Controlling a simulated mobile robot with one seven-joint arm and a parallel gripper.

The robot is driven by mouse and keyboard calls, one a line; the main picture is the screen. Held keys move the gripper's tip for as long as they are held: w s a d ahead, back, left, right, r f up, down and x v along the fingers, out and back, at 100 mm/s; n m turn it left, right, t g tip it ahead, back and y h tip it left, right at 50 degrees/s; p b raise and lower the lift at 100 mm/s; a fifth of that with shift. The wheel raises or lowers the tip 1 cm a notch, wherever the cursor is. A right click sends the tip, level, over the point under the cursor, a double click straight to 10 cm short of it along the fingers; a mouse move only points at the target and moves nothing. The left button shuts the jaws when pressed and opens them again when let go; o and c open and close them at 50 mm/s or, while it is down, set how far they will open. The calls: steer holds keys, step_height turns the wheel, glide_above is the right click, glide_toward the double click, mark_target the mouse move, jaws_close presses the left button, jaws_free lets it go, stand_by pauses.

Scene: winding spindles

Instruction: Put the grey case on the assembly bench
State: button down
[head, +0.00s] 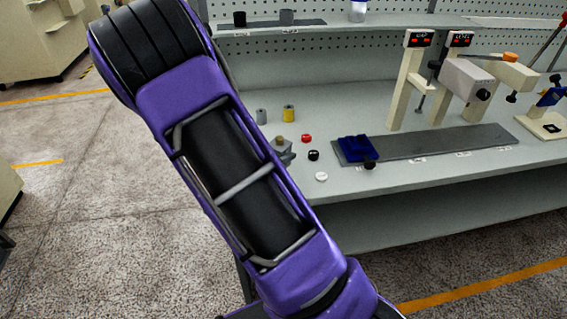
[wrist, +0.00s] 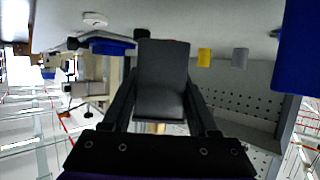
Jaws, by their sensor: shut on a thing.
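The grey case (wrist: 162,75) is a dark grey box in the middle of the wrist view. My gripper (wrist: 161,100) is shut on it, with one black finger along each side. The wrist view looks upside down, with the assembly bench surface (wrist: 225,22) along its top. I cannot tell whether the case touches the bench. In the head view the grey assembly bench (head: 375,185) stands to the right of my purple arm.
Yellow (head: 289,114) and grey (head: 261,116) cylinders stand near the bench's left end. Red (head: 306,138), black (head: 314,155) and white (head: 321,176) caps lie nearby. A blue block (head: 357,149) sits on a dark strip (head: 450,143). Beige stands (head: 408,85) rise behind. The front right bench top is clear.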

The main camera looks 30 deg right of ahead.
steer(key=shift+f+b, duration=0.3)
steer(key=shift+f, duration=1.7)
steer(key=shift+f, duration=0.1)
steer(key=shift+c, duration=2.2)
jaws_free()
steer(key=shift+r, duration=0.2)
steer(key=p+v, duration=0.1)
steer(key=v, duration=1.1)
steer(key=shift+f, duration=0.15)
